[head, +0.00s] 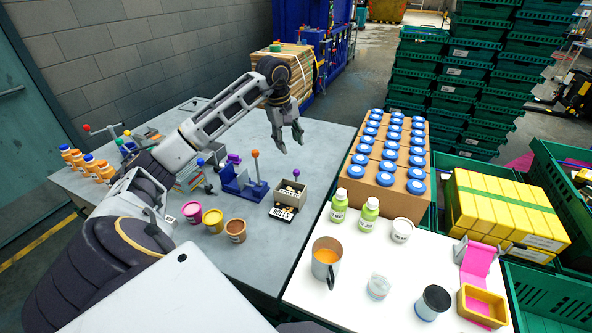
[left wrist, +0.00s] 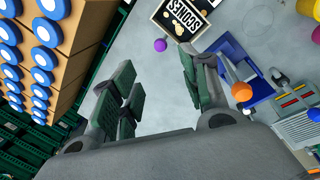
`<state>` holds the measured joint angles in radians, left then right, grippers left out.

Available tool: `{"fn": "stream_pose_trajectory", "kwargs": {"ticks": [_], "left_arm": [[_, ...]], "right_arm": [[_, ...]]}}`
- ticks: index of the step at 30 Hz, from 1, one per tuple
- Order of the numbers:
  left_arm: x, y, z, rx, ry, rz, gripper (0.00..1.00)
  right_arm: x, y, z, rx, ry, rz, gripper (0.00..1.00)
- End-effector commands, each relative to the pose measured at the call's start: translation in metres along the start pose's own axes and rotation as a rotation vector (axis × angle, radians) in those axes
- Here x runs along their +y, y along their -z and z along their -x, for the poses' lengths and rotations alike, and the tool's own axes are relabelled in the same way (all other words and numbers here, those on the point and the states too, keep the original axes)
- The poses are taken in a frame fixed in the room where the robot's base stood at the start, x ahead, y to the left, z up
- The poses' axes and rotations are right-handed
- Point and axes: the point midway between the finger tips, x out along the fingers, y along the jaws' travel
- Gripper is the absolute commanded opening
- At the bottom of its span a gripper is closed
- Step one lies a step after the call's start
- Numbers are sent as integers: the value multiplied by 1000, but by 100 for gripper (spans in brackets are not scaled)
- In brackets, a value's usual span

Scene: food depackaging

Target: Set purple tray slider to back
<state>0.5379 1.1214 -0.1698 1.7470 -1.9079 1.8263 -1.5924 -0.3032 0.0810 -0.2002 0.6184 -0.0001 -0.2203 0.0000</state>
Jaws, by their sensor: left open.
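A small purple ball knob (head: 295,173) stands at the back edge of a small tray box (head: 303,194) with a dark label, on the grey table. In the left wrist view the knob (left wrist: 160,45) shows beside the labelled box (left wrist: 163,17). I cannot tell how either purple part slides. My left gripper (head: 287,138) is open and empty, above and behind the box, apart from the knob. My right gripper is out of view.
An orange-knobbed lever (head: 255,154) rises from the blue fixture. Cartons with blue-lidded jars (head: 385,190) stand to the right. Three small tubs (head: 213,221) stand in front of the fixture. The white table (head: 300,290) holds green bottles and a mug. Grey table behind the box is clear.

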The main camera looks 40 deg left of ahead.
Motion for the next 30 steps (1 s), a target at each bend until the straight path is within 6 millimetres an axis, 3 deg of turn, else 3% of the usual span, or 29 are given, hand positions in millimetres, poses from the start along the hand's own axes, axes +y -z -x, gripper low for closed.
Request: {"fn": "stream_pose_trajectory", "kwargs": {"ticks": [8, 30], "left_arm": [[0, 0, -19, -2, 2, 0, 45], [0, -1, -106, -3, 1, 1, 45]], "right_arm": [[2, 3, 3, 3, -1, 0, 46], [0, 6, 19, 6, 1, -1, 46]]}}
